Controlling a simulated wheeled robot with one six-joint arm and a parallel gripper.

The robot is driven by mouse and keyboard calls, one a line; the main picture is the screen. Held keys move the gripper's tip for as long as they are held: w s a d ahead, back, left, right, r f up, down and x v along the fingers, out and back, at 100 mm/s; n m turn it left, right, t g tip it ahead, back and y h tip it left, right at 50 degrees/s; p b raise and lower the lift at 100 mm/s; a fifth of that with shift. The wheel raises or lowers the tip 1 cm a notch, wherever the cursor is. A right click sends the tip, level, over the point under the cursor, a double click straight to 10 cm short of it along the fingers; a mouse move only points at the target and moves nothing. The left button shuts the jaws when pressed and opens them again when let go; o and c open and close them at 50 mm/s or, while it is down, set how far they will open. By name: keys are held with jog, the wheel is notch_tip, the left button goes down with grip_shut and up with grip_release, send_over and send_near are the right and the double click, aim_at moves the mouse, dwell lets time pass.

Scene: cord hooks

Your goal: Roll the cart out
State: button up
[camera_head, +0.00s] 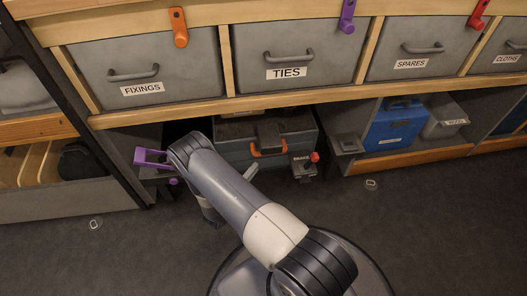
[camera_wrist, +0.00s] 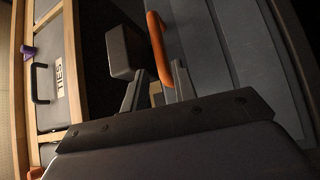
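The grey cart (camera_head: 230,150) stands under the bench, below the TIES drawer, with an orange handle (camera_head: 268,150) on its front. My gripper (camera_wrist: 156,88) is open, one finger on each side of the handle's near end in the picture. I cannot tell whether the fingers touch it.
A purple bracket (camera_head: 151,158) juts out left of the cart. A small stand with a red knob (camera_head: 314,157) is just right of it. A blue case (camera_head: 392,124) sits on the right shelf. The dark floor (camera_head: 440,215) in front is mostly clear.

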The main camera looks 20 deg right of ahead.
aim_at(268, 153)
jog(key=b+x, duration=0.2)
jog(key=x, duration=0.7)
jog(key=shift+w+d+r, duration=0.1)
jog(key=shift+d, duration=0.25)
jog(key=shift+c, duration=0.4)
grip_shut()
